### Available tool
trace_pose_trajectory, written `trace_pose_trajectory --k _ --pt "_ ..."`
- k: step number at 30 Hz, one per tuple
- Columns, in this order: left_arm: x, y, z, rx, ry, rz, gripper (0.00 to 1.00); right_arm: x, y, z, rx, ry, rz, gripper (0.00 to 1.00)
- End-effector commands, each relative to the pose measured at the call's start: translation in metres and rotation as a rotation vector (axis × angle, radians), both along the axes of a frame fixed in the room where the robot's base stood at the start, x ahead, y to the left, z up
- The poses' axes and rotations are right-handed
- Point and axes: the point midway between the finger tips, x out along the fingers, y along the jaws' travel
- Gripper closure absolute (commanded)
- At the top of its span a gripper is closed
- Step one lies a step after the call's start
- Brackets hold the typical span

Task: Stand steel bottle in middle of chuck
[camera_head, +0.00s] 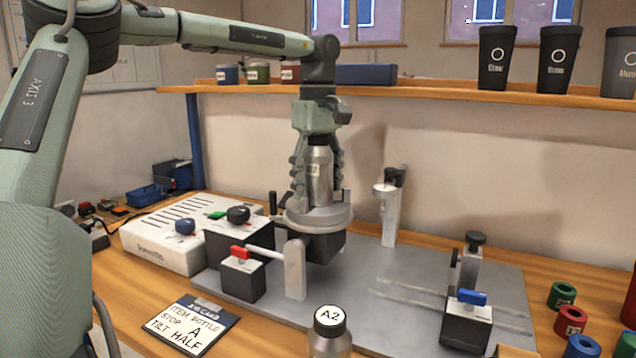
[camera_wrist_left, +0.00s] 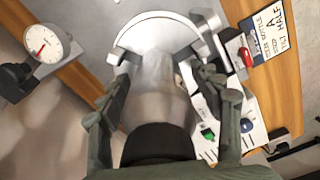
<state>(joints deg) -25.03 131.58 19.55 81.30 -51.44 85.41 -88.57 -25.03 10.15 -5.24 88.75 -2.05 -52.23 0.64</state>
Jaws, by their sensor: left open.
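The steel bottle (camera_head: 320,180) is upright at the round chuck (camera_head: 318,222), its lower end appearing to meet the top plate. Its label is partly readable. My left gripper (camera_head: 318,185) points straight down over it, with one finger on each side, open. In the left wrist view the bottle (camera_wrist_left: 160,85) lies between the spread fingers of the left gripper (camera_wrist_left: 162,78), and the pale chuck disc (camera_wrist_left: 155,38) shows beyond it. Its exact centring is hard to tell. My right gripper is out of view.
A lidded bottle marked A2 (camera_head: 329,322) stands at the front edge. A job card (camera_head: 190,325) lies front left. A red-handled clamp (camera_head: 241,270), a dial gauge post (camera_head: 390,210) and a blue-handled stop (camera_head: 467,312) surround the chuck. The grey plate right of it is mostly clear.

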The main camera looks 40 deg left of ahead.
Motion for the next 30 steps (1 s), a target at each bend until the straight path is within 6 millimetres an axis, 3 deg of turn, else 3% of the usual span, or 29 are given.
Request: trace_pose_trajectory --k 5,15,21,30 --pt "0.001 0.000 0.011 0.001 -0.003 0.000 0.36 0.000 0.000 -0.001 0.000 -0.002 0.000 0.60" --pt "0.001 0.000 0.081 0.002 -0.003 0.002 0.36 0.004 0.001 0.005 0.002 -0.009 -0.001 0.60" --pt "0.001 0.000 0.112 0.002 -0.002 0.001 0.36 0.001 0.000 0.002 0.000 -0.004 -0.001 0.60" --pt "0.000 0.000 0.124 -0.001 0.000 0.000 0.36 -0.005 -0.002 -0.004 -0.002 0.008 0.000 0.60"
